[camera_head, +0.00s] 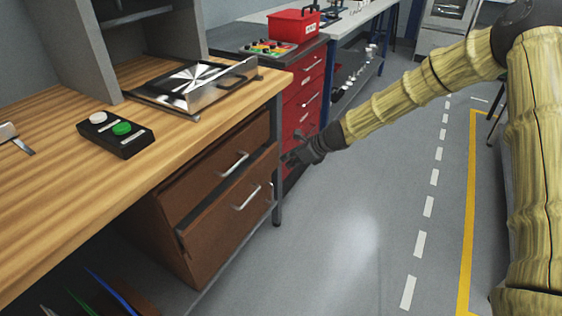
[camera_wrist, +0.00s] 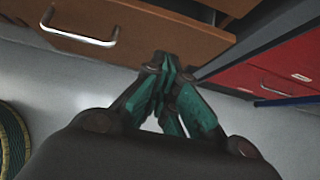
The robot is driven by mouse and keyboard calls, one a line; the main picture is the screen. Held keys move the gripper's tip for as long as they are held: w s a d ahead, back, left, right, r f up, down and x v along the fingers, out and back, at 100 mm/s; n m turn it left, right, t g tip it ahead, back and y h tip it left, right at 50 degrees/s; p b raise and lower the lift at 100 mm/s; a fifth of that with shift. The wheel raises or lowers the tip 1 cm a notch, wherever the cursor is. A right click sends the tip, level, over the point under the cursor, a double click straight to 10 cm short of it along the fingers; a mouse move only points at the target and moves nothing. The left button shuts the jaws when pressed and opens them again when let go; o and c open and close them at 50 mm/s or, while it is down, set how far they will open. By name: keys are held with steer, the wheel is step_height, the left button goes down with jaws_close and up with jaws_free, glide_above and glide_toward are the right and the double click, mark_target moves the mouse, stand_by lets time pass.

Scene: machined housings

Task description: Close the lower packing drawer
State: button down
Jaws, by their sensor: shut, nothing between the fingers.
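The lower packing drawer (camera_head: 228,222) is a brown drawer under the wooden bench, with a metal handle. It stands partly out, with a dark gap along its top edge. The upper drawer (camera_head: 215,170) above it looks closer to flush. My gripper (camera_head: 290,161) is at the drawer's far right end, by the bench leg. In the wrist view my gripper's fingertips (camera_wrist: 166,64) are together and empty, close to a brown drawer front (camera_wrist: 150,35) with a handle at its left. I cannot tell whether they touch it.
The metal bench leg (camera_head: 278,195) stands beside the drawers. A red drawer cabinet (camera_head: 303,95) is just behind, also in the wrist view (camera_wrist: 265,75). A button box (camera_head: 115,133) and a metal-fronted tray (camera_head: 195,85) sit on the bench. The floor (camera_head: 350,230) to the right is clear.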

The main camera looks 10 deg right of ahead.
steer(key=v, duration=0.4)
steer(key=shift+s+d+r+p, duration=0.1)
steer(key=shift+d+r+p, duration=0.15)
steer(key=shift+p, duration=0.1)
steer(key=c, duration=2)
jaws_free()
steer(key=shift+s, duration=0.15)
steer(key=shift+o, duration=0.9)
steer(key=s+f+n+h+b, duration=0.2)
steer(key=s+f+n+b, duration=0.1)
steer(key=f, duration=0.6)
steer(key=shift+s+d+h+b, duration=0.3)
steer(key=shift+s+b, duration=0.2)
steer(key=shift+s, duration=0.05)
steer(key=n+t+y+b, duration=0.3)
steer(key=n+t+b, duration=0.5)
steer(key=n+b, duration=0.3)
glide_toward(251, 197)
steer(key=b+x, duration=0.1)
steer(key=x, duration=0.4)
steer(key=b+x, duration=0.2)
steer(key=x, duration=0.3)
steer(key=shift+w+f, duration=0.1)
steer(key=shift+f, duration=0.15)
